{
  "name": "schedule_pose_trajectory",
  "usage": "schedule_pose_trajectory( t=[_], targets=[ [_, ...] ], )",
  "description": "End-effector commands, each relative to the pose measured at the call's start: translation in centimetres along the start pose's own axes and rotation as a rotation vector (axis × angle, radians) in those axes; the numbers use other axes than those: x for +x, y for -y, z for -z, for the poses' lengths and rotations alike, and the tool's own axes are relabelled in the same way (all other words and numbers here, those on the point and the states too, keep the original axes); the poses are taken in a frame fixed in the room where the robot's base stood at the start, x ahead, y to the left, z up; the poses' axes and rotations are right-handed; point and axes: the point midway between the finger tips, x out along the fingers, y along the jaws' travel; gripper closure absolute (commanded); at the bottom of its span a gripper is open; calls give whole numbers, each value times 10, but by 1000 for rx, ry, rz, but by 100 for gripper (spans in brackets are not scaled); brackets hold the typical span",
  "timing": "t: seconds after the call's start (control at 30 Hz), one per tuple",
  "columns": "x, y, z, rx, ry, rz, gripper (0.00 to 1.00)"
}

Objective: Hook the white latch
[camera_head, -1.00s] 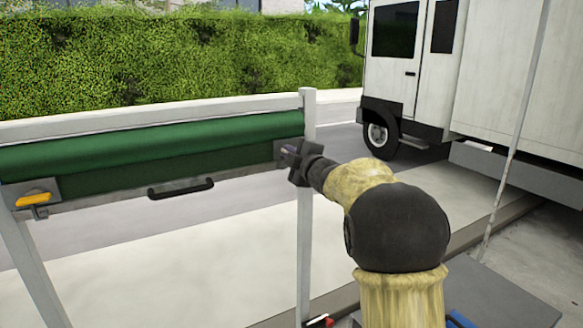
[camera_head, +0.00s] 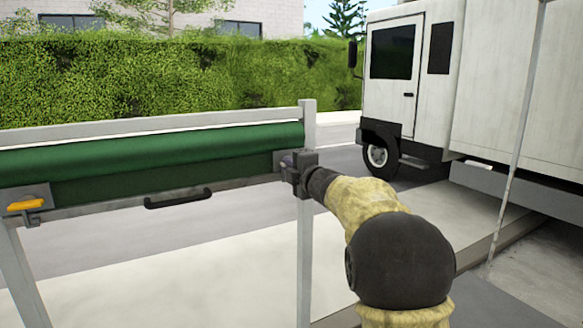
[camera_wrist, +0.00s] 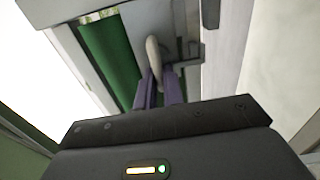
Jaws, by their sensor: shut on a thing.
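The white latch (camera_wrist: 153,50) is a pale, slim lever on a grey plate (camera_wrist: 184,20), beside the green roll, in the wrist view. My gripper (camera_wrist: 159,82) has its two purple fingers closed around the lower part of the lever. In the head view my gripper (camera_head: 287,162) is at the right end of the green rolled cover (camera_head: 150,152), against the plate near the white post. The latch itself is hidden there behind my gripper.
A yellow latch (camera_head: 25,204) sits at the cover's left end. A black handle (camera_head: 178,198) hangs below the cover. A white post (camera_head: 308,230) stands right by my gripper. A white truck (camera_head: 410,80) is parked behind, with open pavement between.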

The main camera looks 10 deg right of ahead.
Motion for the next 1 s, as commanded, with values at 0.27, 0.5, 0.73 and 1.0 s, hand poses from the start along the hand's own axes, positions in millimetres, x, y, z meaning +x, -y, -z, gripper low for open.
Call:
schedule_pose_trajectory(
  t=[0.27,0.5,0.73,1.0],
  targets=[
    [0,2,0,0,0,3,69],
    [-2,1,0,0,1,1,69],
    [-27,2,-1,1,1,-1,69],
    [-77,1,-1,0,2,-1,69]
  ],
)
